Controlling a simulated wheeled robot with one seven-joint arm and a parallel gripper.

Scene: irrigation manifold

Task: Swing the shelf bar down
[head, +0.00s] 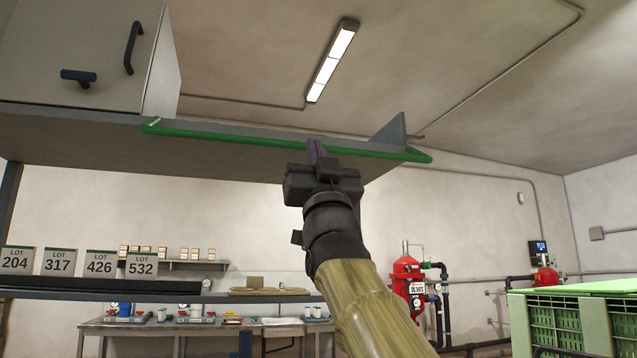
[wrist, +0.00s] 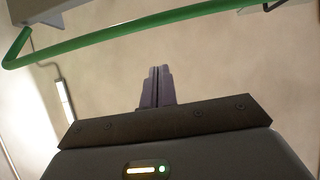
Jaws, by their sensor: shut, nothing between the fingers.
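The shelf bar is a green rod (head: 230,137) running along the front edge of the overhead grey shelf, bent back at its ends. It also crosses the top of the wrist view (wrist: 130,31). My gripper (head: 316,148), with purple fingers, is raised at the bar, right of its middle in the head view. In the wrist view the closed fingers (wrist: 158,86) point toward the bar, with a gap in the picture between tips and rod. Nothing is between the fingers.
A cabinet (head: 75,45) with dark handles stands on the shelf (head: 80,140) at upper left. Lot cards (head: 60,262) stand on a lower shelf. A green crate (head: 575,320) is at lower right, with a red tank (head: 408,280) behind. The air right of the shelf looks clear.

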